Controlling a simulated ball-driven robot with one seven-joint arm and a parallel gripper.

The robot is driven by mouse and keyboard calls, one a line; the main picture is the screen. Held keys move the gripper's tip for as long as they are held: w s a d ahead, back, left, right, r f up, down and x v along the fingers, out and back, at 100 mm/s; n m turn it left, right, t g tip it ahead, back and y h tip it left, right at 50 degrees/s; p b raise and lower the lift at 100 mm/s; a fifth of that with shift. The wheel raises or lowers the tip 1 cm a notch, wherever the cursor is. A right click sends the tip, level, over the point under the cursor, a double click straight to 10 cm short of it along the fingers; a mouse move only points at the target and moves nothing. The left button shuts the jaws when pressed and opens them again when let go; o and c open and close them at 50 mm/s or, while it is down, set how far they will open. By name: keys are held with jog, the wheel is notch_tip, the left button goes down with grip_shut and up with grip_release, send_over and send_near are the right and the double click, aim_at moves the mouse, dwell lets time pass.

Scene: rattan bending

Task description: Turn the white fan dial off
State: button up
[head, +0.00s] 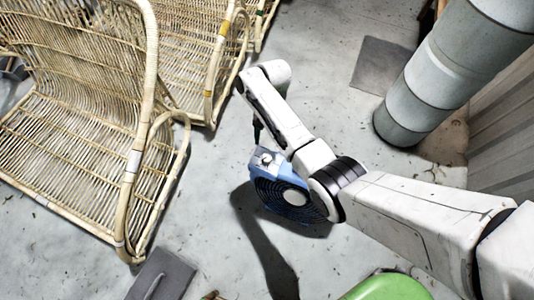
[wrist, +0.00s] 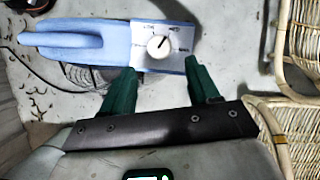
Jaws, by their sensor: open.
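A blue fan (head: 282,192) stands on the grey floor in the head view, below my arm. Its white control panel is on top and carries a round white dial (head: 265,159). In the wrist view the dial (wrist: 159,46) shows a dark pointer line tilted up to the right, with small print around it that I cannot read. The fan's blue body (wrist: 75,40) extends to the left. My gripper (wrist: 160,70) is open, its two green fingers spread apart on the near side of the panel, with the dial beyond and between the tips. Nothing is between the fingers.
Rattan chairs (head: 85,130) stand at the left in the head view; one (wrist: 297,115) is at the right in the wrist view. A grey duct (head: 445,85) stands upper right. A green object (head: 388,288) and a dark grey piece (head: 162,277) are at the bottom.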

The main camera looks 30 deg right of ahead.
aim_at(267, 156)
jog(key=b+x, duration=0.1)
jog(key=x, duration=0.6)
jog(key=shift+s+b, duration=0.1)
jog(key=shift+b, duration=0.2)
jog(key=c, duration=1)
jog(key=shift+c, duration=0.2)
